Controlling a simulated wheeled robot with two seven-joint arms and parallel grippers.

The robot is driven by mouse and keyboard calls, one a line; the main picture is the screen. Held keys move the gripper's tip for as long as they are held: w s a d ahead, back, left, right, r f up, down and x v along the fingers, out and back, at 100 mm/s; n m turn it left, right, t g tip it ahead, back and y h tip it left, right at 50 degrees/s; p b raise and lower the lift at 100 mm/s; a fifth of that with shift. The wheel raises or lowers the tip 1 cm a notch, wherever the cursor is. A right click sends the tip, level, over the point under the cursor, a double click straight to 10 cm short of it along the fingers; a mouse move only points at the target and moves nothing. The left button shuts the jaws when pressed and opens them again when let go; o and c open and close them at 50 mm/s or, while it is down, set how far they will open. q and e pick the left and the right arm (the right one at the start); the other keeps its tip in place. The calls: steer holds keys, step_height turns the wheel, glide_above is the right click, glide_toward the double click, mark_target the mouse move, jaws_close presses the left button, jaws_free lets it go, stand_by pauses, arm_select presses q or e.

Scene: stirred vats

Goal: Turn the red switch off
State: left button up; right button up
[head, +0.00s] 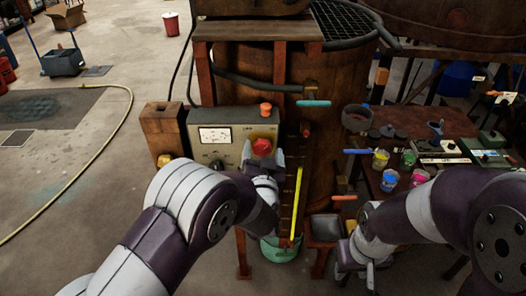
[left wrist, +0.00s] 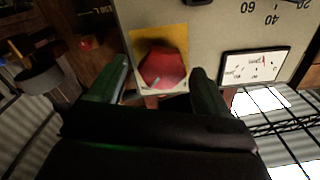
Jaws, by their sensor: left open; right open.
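The red switch (head: 262,147) is a red knob on a yellow plate, on the front of a grey control box (head: 209,126). In the left wrist view the red switch (left wrist: 163,70) lies between and beyond the two fingers. My left gripper (head: 264,160) is open, just in front of and below the switch. In the left wrist view my left gripper (left wrist: 160,82) has a finger on either side of the knob; I cannot tell whether either touches it. My right gripper (head: 354,262) is low at the right, away from the box, and its fingers are hard to make out.
An orange knob (head: 266,110) sits at the box's upper right. A yellow upright tube (head: 297,203) and a blue-handled valve (head: 313,103) stand right of it. A table (head: 409,119) with paint pots is further right. A teal bucket (head: 281,252) is below. Open floor lies left.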

arm_select(q)
steer(key=shift+w+a, duration=0.15)
steer(key=shift+a, duration=0.1)
steer(key=shift+c, duration=0.5)
steer(key=shift+d, duration=0.1)
steer(key=c, duration=0.9)
steer(key=shift+c, duration=0.2)
steer(key=shift+f, duration=0.1)
steer(key=shift+f+n+b, duration=0.15)
steer(key=shift+n+b, duration=0.55)
steer(key=shift+b, duration=0.4)
steer(key=n+b, duration=1.3)
steer(key=b, duration=0.3)
steer(key=shift+b, duration=0.4)
steer(key=shift+n+b, duration=1.65)
steer(key=shift+n, duration=0.15)
